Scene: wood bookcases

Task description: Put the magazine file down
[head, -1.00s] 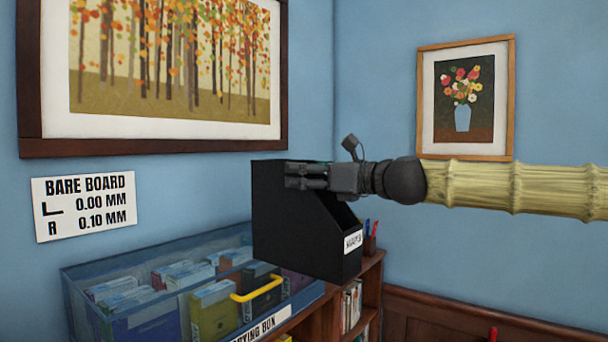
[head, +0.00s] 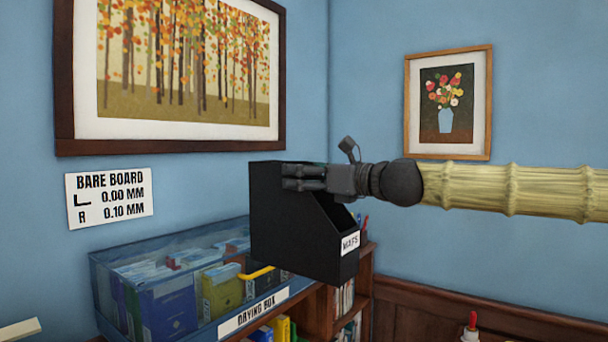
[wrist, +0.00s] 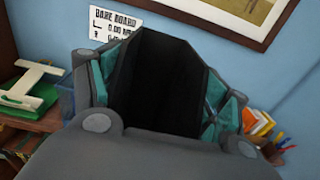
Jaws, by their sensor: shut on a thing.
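The black magazine file (head: 290,235) has a white label on its lower front and hangs upright in the air in the head view. My gripper (head: 302,178) is shut on its upper part. In the wrist view the file (wrist: 160,80) fills the middle, with its dark open inside showing between the teal-padded fingers of my gripper (wrist: 165,95). In the head view the file overlaps the right end of the drying box. I cannot tell how high above the bookcase it is.
A clear blue drying box (head: 125,262) with several small boxes and a yellow handle stands on the wooden bookcase (head: 308,308). A pen holder (head: 362,232) shows behind the file. In the wrist view a green and white object (wrist: 30,85) stands at the left and colourful items (wrist: 258,125) at the right.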

